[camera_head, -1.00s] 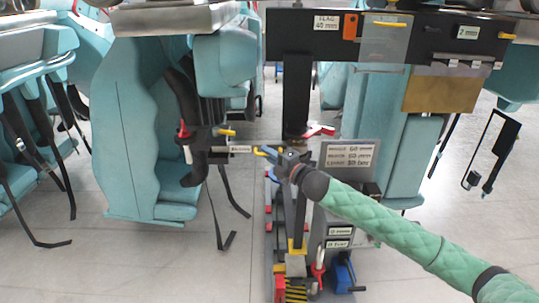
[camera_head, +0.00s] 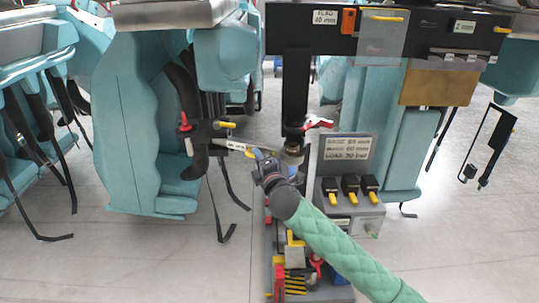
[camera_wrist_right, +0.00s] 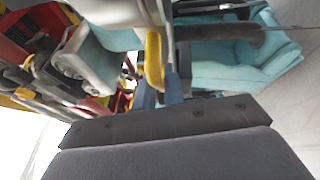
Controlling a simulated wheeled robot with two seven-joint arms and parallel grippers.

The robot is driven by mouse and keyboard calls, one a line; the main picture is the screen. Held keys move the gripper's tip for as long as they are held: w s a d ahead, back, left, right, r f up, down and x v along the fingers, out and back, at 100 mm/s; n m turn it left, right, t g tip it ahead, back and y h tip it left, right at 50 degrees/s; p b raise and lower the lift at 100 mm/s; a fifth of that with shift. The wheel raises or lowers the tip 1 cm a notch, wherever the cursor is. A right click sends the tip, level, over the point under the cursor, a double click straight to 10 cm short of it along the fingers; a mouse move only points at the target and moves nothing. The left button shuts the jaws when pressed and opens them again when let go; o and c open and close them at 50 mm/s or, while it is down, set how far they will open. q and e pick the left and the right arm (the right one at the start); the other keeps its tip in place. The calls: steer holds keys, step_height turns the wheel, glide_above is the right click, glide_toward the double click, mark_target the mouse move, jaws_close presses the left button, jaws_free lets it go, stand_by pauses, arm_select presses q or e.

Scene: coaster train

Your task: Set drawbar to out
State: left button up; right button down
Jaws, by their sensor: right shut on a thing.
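The drawbar (camera_head: 235,145) is a pale labelled bar reaching right from a black bracket on a teal seat, and it slopes down to the right. I take this bar to be the drawbar; its label is too small to read. A yellow handle (camera_wrist_right: 154,62) is at its right end. My right gripper (camera_head: 261,158) is shut on this yellow handle. In the right wrist view the blue fingertips (camera_wrist_right: 160,97) are at the handle's lower end. My left gripper is in neither view.
A black post with a red lever (camera_head: 318,123) stands just right of my right gripper. A grey sign (camera_head: 347,148) and a box with several yellow-tipped black switches (camera_head: 350,188) are to its right. Teal seats (camera_head: 140,130) stand at left. Open floor (camera_head: 450,240) lies at right.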

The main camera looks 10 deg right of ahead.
mark_target(248, 155)
steer(key=shift+s+a+f+m+t+h, duration=0.1)
steer(key=shift+s+a+m+t+h, duration=0.05)
steer(key=shift+s+a+m+h, duration=0.65)
steer(key=shift+s+a+m+t+h, duration=0.15)
steer(key=shift+s+a+m+h, duration=0.15)
steer(key=shift+a+h, duration=0.5)
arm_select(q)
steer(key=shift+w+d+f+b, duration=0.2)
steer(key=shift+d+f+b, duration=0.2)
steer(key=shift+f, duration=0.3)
arm_select(e)
steer(key=shift+s+a+m+h, duration=0.3)
steer(key=shift+a+m+h, duration=0.15)
steer(key=shift+h, duration=0.55)
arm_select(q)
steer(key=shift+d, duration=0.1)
arm_select(e)
steer(key=c, duration=1.5)
jaws_free()
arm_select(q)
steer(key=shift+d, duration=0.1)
